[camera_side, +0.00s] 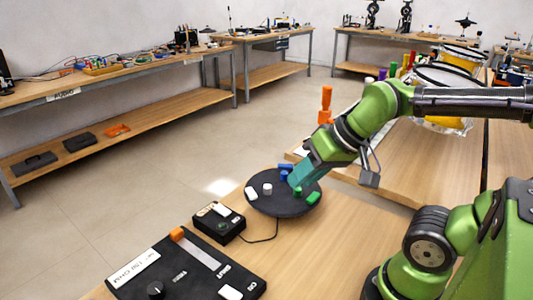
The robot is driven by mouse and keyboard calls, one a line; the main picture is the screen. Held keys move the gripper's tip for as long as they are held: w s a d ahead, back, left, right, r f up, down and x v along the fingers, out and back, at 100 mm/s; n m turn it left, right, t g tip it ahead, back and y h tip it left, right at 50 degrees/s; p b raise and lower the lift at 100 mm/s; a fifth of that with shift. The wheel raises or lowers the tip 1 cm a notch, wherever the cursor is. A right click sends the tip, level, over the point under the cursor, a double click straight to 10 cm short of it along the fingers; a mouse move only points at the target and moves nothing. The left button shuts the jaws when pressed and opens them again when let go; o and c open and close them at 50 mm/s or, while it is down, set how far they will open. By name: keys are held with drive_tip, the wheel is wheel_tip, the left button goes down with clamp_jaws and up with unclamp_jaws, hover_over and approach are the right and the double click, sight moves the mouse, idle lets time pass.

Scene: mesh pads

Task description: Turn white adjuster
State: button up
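A round black pad (283,207) lies on the wooden table and bears several small coloured pieces. A white piece (251,192) sits near its left edge, and a second small white piece (267,188) stands just right of it; I cannot tell which is the adjuster. My gripper (295,182) points down over the right half of the pad, to the right of both white pieces and apart from them. It is close to a blue piece (285,174) and a green piece (298,191). Its fingers are too small to tell whether they are open.
Another green piece (313,197) lies at the pad's right edge. A small black box (220,223) with a cable stands left of the pad. A larger black panel (185,268) with a slider and knob is in front. An orange upright object (326,105) stands behind.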

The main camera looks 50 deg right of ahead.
drive_tip(key=o, duration=0.4)
drive_tip(key=w+d+g+h, duration=0.1)
drive_tip(key=w+d+g, duration=0.1)
drive_tip(key=w, duration=0.5)
drive_tip(key=shift+d+f+n, duration=0.15)
drive_tip(key=shift+d+n, duration=0.25)
drive_tip(key=shift+d, duration=0.45)
drive_tip(key=n+g, duration=0.5)
drive_tip(key=n, duration=0.5)
hover_over(267, 186)
drive_tip(key=f, duration=0.1)
drive_tip(key=shift+h, duration=0.4)
wheel_tip(267, 186, down, 16)
drive_tip(key=shift+f, duration=0.1)
clamp_jaws()
